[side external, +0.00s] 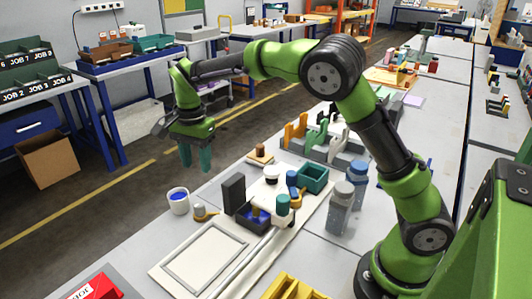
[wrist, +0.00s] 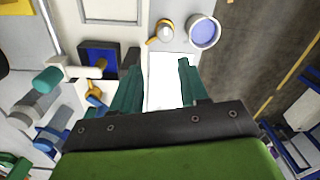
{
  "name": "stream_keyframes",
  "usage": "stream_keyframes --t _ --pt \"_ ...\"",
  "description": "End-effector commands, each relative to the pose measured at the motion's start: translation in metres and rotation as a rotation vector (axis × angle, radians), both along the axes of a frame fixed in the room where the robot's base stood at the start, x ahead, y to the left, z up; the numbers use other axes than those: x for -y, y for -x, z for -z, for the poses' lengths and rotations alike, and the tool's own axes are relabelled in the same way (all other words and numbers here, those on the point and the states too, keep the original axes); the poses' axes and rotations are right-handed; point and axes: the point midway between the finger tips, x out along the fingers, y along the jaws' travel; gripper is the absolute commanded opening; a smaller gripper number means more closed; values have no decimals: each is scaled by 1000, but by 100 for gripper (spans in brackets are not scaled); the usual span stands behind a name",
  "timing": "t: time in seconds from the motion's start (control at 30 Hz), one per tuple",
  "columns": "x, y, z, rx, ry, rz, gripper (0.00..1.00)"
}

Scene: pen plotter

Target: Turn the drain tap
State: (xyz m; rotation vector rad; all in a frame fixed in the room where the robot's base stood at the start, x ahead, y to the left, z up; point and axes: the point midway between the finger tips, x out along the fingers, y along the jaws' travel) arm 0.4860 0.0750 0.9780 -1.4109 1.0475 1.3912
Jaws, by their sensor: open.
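My gripper (side external: 195,158) is open and empty, with teal fingers pointing down, high above the back left of the plotter. Its fingers also show in the wrist view (wrist: 160,85). A small white fitting with an orange-yellow part (side external: 201,213) sits beside a white bucket (side external: 178,201) of blue liquid, below my gripper. The fitting (wrist: 160,33) and bucket (wrist: 203,31) lie beyond the fingertips in the wrist view. Another yellow part (side external: 296,198) sits by the plotter's white carriage. I cannot tell for sure which is the drain tap. Neither is touched.
The plotter bed (side external: 170,272) carries a grey rectangular frame. The floor aisle lies left of the table.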

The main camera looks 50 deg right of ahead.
Motion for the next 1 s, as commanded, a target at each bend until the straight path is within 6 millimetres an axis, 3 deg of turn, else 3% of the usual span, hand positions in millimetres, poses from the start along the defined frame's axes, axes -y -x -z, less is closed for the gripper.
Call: stream_keyframes --t 0.1,0.2,0.37,0.57,1.0 --pt "-4 -18 -8 -4 23 202 44" --pt "-7 -17 -20 -7 11 320 44" --pt "-8 -14 -13 -27 7 385 44" --pt "-8 -13 18 -28 8 383 44" --pt "-7 -13 112 -26 7 382 44"
